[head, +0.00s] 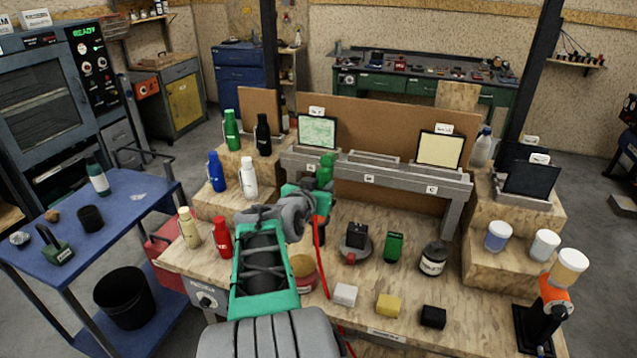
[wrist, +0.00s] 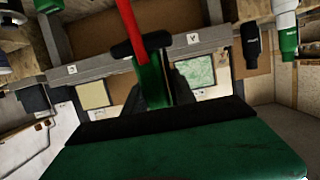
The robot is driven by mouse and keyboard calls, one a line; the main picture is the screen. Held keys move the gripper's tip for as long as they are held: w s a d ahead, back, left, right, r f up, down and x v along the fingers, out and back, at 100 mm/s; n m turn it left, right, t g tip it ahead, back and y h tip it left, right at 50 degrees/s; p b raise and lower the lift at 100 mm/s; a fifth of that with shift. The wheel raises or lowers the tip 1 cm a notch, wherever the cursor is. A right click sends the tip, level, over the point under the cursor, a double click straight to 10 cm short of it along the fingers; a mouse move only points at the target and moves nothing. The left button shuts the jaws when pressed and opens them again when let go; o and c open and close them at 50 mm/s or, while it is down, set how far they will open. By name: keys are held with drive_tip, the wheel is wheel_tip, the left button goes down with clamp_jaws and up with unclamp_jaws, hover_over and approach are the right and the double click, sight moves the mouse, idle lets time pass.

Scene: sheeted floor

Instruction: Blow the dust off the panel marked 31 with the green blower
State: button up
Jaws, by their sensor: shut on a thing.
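My gripper (head: 322,193) is shut on the green blower (head: 326,166), a green tool with a red hose hanging from it. In the wrist view my gripper (wrist: 163,82) grips the green blower (wrist: 150,82) between dark fingers. The blower is held above the bench, in front of the grey rail and right of the speckled pale green panel (head: 317,132). A pale yellow panel (head: 440,149) stands farther right, and a dark panel (head: 530,180) sits on the right wooden step. The small tags on the panels are too small to read, so I cannot tell which is 31.
Several bottles, including a green one (head: 231,130) and a red one (head: 222,238), stand on the left. White-lidded jars (head: 498,236) stand right. The red hose (head: 321,262) hangs over the bench.

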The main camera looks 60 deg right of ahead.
drive_tip(key=x, duration=0.4)
drive_tip(key=shift+w+a+f+b, duration=0.1)
drive_tip(key=shift+w+f+b, duration=0.05)
drive_tip(key=shift+w+b, duration=0.2)
drive_tip(key=w+a+b, duration=0.3)
drive_tip(key=w+b, duration=0.1)
drive_tip(key=w, duration=1.5)
drive_tip(key=shift+r, duration=0.25)
drive_tip(key=shift+a, duration=0.1)
